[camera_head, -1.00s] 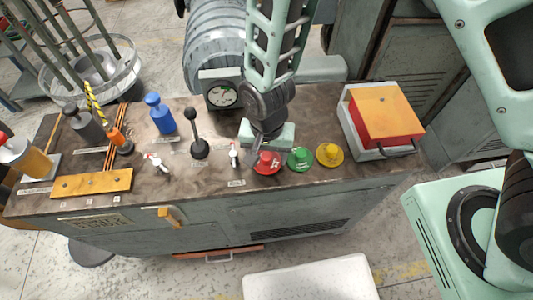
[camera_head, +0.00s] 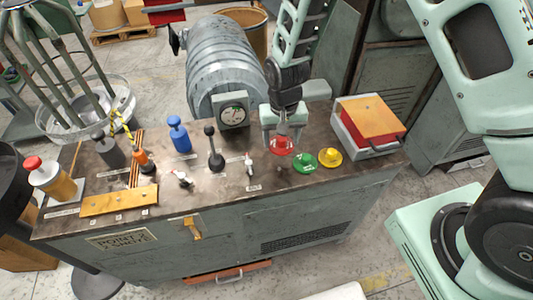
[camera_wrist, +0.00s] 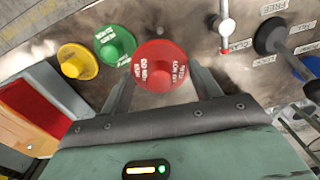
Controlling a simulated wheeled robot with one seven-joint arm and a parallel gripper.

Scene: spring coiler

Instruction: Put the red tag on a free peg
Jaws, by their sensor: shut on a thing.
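The red tag (camera_head: 281,146) is a round disc with a raised centre and white lettering. My gripper (camera_head: 282,130) points down and is shut on it, just above the console top. In the wrist view the red tag (camera_wrist: 158,66) shows at the ends of the two fingers (camera_wrist: 160,80). A green tag (camera_head: 303,161) and a yellow tag (camera_head: 328,157) sit to its right in the head view. The wrist view also shows the green tag (camera_wrist: 115,44) and the yellow tag (camera_wrist: 77,61).
A red-tipped white lever (camera_head: 249,164), a black-knobbed lever (camera_head: 214,150) and a blue knob (camera_head: 179,134) stand left of my gripper. A dial gauge (camera_head: 234,113) is behind. A red box with an orange lid (camera_head: 368,119) stands right. The front console edge is fairly clear.

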